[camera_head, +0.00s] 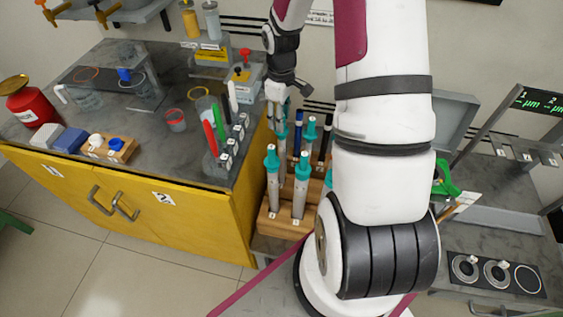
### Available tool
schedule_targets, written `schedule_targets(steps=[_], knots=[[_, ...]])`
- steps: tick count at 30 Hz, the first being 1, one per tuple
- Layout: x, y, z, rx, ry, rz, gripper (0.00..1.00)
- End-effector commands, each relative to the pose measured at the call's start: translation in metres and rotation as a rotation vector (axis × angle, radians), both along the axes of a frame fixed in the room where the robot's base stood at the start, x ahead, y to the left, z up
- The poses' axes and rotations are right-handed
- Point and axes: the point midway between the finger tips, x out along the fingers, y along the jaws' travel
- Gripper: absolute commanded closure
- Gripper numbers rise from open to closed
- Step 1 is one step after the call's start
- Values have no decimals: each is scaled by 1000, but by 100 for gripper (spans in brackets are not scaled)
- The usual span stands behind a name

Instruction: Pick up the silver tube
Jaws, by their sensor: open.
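Several silver tubes with teal upper parts stand upright in a stepped wooden rack. Two are in the front row, one at the left (272,186) and one at the right (301,190). Others stand further back, one of them below my gripper (279,108). I cannot tell which of them the task means. My gripper is small in view, at the end of my arm, over the back left of the rack. It is open, with its fingers close to the top of a back tube. Whether they touch or surround it is unclear. My arm hides the rack's right side.
A dark blue rod (298,130) and a black rod (325,140) also stand in the rack (284,228). Left is a yellow cabinet (130,205) with red, green and white rods, beakers and a red can (32,105) on top. A bench with ring gauges (497,272) is at right.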

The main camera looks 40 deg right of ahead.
Motion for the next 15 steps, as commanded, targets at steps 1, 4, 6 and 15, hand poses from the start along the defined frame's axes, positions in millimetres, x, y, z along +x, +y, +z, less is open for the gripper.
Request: schedule_targets(steps=[1,4,6,15], knots=[[0,0,-5,1,1,0,60],[0,0,-8,0,1,-1,60],[0,0,-8,0,0,-1,60],[0,0,-8,0,0,-1,100]])
